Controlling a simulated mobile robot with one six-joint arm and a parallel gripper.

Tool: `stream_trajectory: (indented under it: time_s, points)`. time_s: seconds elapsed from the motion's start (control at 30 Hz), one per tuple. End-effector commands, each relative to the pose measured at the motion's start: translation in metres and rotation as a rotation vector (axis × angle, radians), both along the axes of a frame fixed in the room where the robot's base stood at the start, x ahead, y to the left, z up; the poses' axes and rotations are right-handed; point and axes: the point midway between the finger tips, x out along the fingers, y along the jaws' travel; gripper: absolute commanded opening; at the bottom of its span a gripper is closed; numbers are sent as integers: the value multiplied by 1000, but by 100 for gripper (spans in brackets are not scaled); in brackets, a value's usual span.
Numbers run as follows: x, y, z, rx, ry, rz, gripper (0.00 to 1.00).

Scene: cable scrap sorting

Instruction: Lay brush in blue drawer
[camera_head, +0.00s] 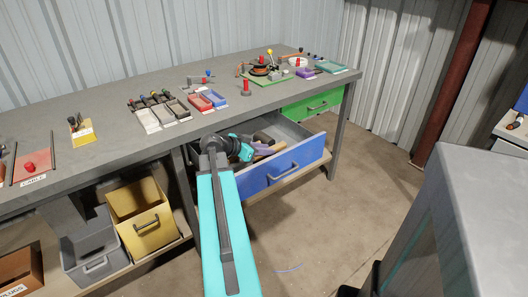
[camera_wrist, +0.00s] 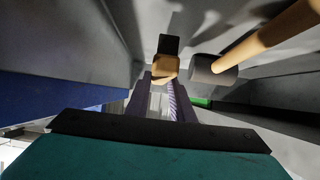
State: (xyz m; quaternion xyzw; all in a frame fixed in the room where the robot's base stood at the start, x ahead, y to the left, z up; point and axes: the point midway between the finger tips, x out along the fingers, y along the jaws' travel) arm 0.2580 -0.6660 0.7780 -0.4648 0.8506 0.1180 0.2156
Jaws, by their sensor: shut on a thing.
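The blue drawer (camera_head: 300,163) is pulled out under the right part of the workbench. My gripper (camera_head: 262,152) is inside the drawer's opening, low among its contents. In the wrist view my gripper (camera_wrist: 163,82) is shut on the brush (camera_wrist: 166,66), a light wooden piece with a black end, which points away from me. Whether the brush touches the drawer floor I cannot tell. The drawer's blue side (camera_wrist: 45,97) shows at left in the wrist view. The brush is mostly hidden by my arm and gripper in the head view.
A mallet with a dark head (camera_wrist: 213,69) and wooden handle lies close right of the brush. The green drawer (camera_head: 313,104) is right of the blue one. A yellow bin (camera_head: 138,208) and grey bin (camera_head: 90,247) stand on the lower shelf. The workbench (camera_head: 100,110) holds small trays.

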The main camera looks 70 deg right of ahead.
Motion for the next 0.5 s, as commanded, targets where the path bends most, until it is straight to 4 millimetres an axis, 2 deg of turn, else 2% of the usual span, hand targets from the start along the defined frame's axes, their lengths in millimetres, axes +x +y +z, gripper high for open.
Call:
stream_trajectory:
  time_s: [0.5]
  points:
    - [0, 0, -8, 0, 0, 0, 0]
